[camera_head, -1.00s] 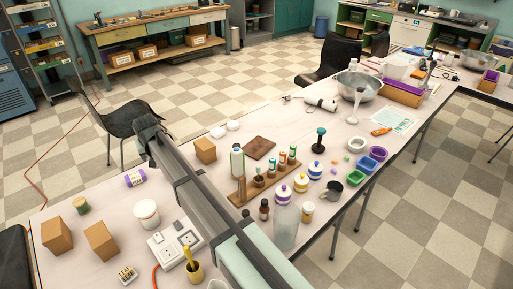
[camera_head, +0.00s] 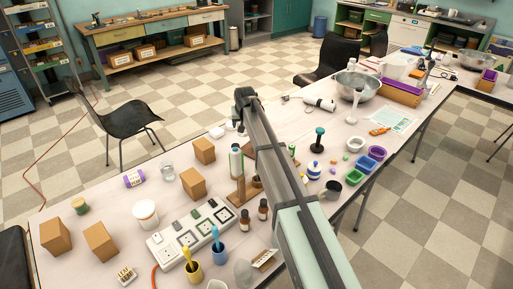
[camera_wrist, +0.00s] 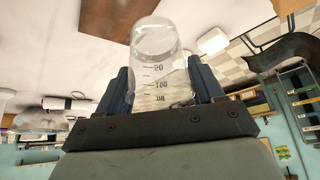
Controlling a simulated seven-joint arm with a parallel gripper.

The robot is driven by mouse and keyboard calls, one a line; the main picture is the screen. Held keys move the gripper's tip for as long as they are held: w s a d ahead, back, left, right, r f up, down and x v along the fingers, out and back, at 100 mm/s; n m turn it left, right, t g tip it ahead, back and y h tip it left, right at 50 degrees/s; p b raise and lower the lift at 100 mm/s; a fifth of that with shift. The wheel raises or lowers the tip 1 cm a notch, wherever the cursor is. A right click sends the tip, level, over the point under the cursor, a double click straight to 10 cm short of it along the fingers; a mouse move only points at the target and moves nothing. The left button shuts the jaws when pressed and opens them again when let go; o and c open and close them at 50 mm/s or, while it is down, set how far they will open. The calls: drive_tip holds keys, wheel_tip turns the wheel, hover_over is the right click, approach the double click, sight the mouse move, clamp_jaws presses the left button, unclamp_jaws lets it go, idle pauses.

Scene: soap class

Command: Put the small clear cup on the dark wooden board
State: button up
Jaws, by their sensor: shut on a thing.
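In the wrist view my gripper (camera_wrist: 162,84) is shut on a clear cup (camera_wrist: 158,62) with dark volume marks, one finger on each side of it. The cup appears upside down in this view. A brown surface at the top edge of the wrist view, probably the dark wooden board (camera_wrist: 104,18), lies beyond the cup with a gap of unclear size. In the head view my arm reaches over the table's middle, its end near the far edge.
Another clear vessel (camera_head: 168,171) stands left of two cardboard boxes (camera_head: 204,151). A white dish (camera_wrist: 213,40) shows beside the cup in the wrist view. Several jars and trays crowd the table right of the arm.

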drive_tip(key=w+d+n, duration=0.1)
drive_tip(key=w+d, duration=0.3)
drive_tip(key=d, duration=0.1)
drive_tip(key=shift+d+r, duration=0.15)
drive_tip(key=shift+r, duration=0.05)
drive_tip(key=shift+w+f, duration=0.1)
drive_tip(key=shift+f, duration=4.9)
drive_tip(key=shift+f, duration=0.15)
drive_tip(key=o, duration=1)
drive_tip(key=shift+o, duration=0.2)
